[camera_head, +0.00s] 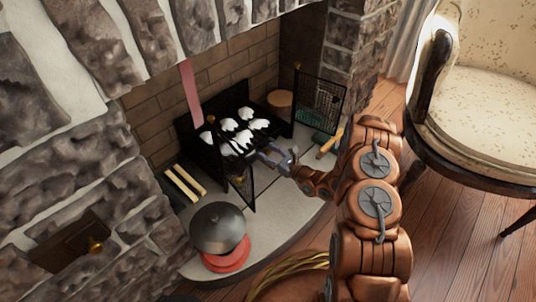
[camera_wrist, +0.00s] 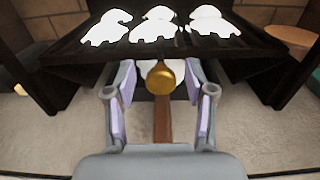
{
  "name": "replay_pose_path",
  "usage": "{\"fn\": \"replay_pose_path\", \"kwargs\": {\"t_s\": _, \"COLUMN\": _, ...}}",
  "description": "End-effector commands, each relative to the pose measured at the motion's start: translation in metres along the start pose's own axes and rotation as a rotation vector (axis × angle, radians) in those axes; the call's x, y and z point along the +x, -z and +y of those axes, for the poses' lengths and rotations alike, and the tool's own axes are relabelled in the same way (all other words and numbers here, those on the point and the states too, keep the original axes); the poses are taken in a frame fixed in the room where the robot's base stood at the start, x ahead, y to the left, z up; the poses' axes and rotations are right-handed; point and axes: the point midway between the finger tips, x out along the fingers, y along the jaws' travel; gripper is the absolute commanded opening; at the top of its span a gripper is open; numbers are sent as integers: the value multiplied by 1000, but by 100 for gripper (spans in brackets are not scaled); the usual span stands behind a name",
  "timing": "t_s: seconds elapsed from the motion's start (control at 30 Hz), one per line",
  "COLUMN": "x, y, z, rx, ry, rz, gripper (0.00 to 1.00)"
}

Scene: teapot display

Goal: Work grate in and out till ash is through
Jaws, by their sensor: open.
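The dark grate (camera_head: 222,143) sits in the fireplace with several white ash lumps (camera_head: 243,137) on top. In the wrist view the grate (camera_wrist: 250,47) spans the top, with white lumps (camera_wrist: 158,27) on it. A round brass knob (camera_wrist: 161,81) shows at the middle of its front, with a brown bar below it. My gripper (camera_head: 272,156) is at the front of the grate. In the wrist view my gripper (camera_wrist: 160,72) is open, one finger on each side of the knob, with visible gaps. A pale patch shows behind the knob; I cannot tell what it is.
Mesh screen panels (camera_head: 322,103) stand open on both sides of the firebox. A dark domed lid (camera_head: 217,228) over a red base (camera_head: 226,259) sits on the pale hearth. Wooden sticks lie at left (camera_head: 185,183). An armchair (camera_head: 490,110) stands right. Brick walls bound the firebox.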

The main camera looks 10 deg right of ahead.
Motion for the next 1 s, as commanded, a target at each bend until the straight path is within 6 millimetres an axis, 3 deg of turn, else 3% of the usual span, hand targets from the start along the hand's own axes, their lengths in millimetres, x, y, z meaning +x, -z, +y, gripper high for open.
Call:
{"fn": "replay_pose_path", "kwargs": {"t_s": 0.37, "x": 5, "y": -1, "z": 0, "rx": 1, "ry": 1, "rz": -1, "gripper": 53}}
{"fn": "replay_pose_path", "kwargs": {"t_s": 0.87, "x": 4, "y": -1, "z": 0, "rx": 0, "ry": 0, "rz": -1, "gripper": 1}}
{"fn": "replay_pose_path", "kwargs": {"t_s": 1.0, "x": 5, "y": -1, "z": 0, "rx": 1, "ry": 0, "rz": -1, "gripper": 0}}
